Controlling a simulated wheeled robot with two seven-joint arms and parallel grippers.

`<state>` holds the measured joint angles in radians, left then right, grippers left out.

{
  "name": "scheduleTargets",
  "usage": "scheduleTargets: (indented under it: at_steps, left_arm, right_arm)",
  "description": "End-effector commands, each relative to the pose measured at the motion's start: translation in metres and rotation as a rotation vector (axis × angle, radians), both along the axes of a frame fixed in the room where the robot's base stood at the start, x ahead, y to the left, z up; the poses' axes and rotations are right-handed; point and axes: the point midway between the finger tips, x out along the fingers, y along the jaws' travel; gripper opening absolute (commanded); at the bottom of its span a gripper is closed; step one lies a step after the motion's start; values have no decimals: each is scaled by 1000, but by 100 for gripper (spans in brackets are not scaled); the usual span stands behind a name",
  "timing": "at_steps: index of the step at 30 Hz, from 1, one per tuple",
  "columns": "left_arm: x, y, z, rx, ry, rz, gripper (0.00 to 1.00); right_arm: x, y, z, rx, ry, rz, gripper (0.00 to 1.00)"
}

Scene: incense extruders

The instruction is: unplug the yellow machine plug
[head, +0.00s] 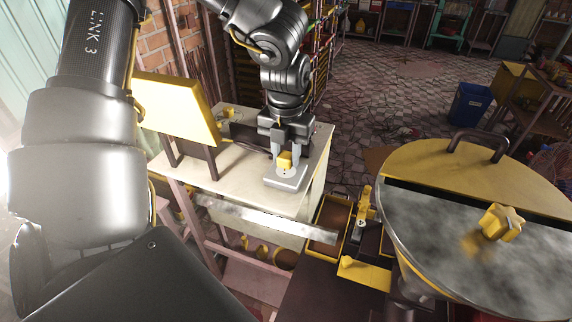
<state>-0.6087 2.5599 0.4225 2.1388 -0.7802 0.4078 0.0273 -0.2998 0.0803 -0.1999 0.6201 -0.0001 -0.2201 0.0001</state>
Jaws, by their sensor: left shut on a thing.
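The yellow plug (285,160) is a small yellow block above a grey metal socket plate (289,182) near the right edge of a pale table top. My left gripper (285,158) points down over it, with one finger on each side, and is shut on the plug. The plug appears to be seated at the plate; its prongs are not visible. My right gripper is not in view.
A yellow panel on dark legs (177,108) stands on the table left of the gripper. A large round machine with a yellow and grey lid (450,215) stands at the right, with yellow-edged trays beside it. A blue bin (469,104) stands on the tiled floor behind.

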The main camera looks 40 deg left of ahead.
Motion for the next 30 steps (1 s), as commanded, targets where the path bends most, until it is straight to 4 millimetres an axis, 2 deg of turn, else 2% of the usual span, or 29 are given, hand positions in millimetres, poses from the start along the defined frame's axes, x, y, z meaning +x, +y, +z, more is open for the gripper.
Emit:
scheduleTargets:
  at_steps: [30]
  left_arm:
    - [0,0,40,0,-1,0,0]
  right_arm:
    - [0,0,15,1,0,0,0]
